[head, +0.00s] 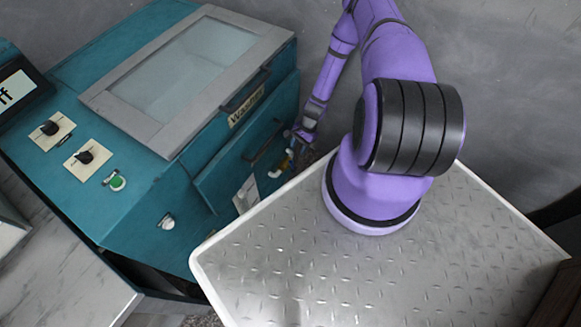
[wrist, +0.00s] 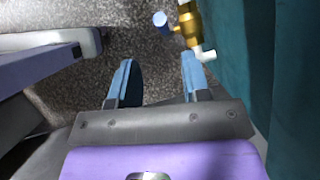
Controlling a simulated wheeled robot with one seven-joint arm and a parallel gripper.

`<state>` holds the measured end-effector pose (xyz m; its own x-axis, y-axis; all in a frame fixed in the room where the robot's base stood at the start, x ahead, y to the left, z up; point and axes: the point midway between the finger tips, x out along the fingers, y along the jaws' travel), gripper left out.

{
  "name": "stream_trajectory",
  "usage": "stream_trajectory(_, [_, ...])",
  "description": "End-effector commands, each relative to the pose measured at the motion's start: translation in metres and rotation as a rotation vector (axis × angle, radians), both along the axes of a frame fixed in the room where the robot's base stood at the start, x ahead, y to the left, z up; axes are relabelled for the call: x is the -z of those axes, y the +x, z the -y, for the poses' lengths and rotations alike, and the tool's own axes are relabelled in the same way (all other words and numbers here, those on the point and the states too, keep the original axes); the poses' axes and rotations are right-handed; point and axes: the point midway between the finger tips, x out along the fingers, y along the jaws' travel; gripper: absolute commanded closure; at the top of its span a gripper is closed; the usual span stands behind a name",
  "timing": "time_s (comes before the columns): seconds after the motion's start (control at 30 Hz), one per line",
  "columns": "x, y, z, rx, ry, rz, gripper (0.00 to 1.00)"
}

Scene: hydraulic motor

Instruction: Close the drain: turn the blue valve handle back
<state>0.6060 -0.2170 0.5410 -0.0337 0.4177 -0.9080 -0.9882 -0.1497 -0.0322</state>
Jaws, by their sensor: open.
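The blue valve handle (wrist: 161,21) shows at the top of the wrist view, with its rounded blue end to the left of a brass valve body (wrist: 189,27). A white spout piece (wrist: 205,55) sits just below the brass. My gripper (wrist: 155,75) is open and empty, its two blue fingers apart. The handle lies beyond the fingertips, and the right fingertip looks close to the brass and white piece; I cannot tell if they touch. In the head view my gripper (head: 303,137) is beside the teal machine's front, near the small brass-and-white drain fitting (head: 278,170); the handle is unclear there.
The teal machine (head: 130,215) has a windowed lid (head: 190,70), black knobs (head: 85,157) and a green button (head: 117,182). Its teal wall (wrist: 295,100) runs close along the right of the wrist view. Speckled floor (wrist: 75,85) shows below the fingers.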

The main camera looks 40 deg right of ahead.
Motion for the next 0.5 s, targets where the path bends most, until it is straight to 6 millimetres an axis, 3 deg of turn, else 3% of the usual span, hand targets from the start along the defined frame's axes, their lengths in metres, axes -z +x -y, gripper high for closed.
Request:
stream_trajectory(0.23, [0.000,0.003,-0.004,-0.006,-0.037,0.023,0.57])
stream_trajectory(0.5, [0.038,0.002,-0.020,-0.007,-0.035,0.021,0.57])
